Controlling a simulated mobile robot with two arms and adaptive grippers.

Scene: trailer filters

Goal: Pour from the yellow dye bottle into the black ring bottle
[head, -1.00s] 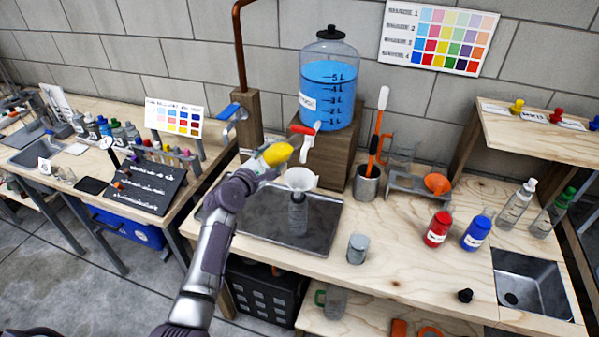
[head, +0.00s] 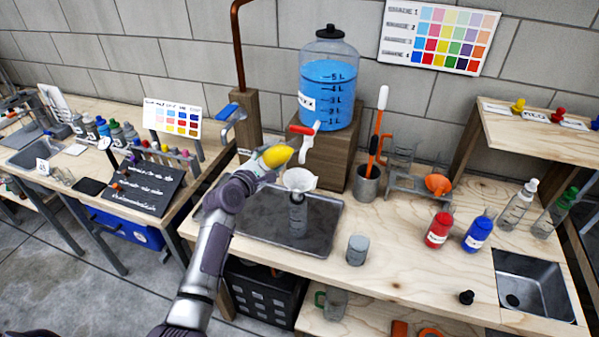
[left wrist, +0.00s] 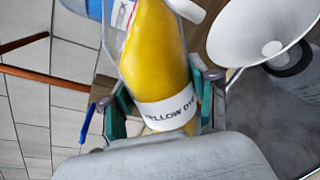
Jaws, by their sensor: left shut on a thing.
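The yellow dye bottle (head: 277,155) is held tilted, nearly on its side, by my left gripper (head: 258,162). In the left wrist view the bottle (left wrist: 155,60) shows its "YELLOW DYE" label, with a gripper finger on each side. A grey bottle (head: 297,218) stands upright on the metal tray (head: 258,215) with a white funnel (head: 300,180) in its mouth. The funnel (left wrist: 255,30) and a black ring (left wrist: 290,62) below it show in the left wrist view. The yellow bottle's end is left of and above the funnel, apart from it. My right gripper is out of view.
A large blue water jar (head: 328,90) with a red-handled tap (head: 303,130) stands on a wooden block behind the funnel. A grey cup (head: 357,250), a red bottle (head: 438,230) and a blue bottle (head: 478,232) stand to the right. The bench front is mostly clear.

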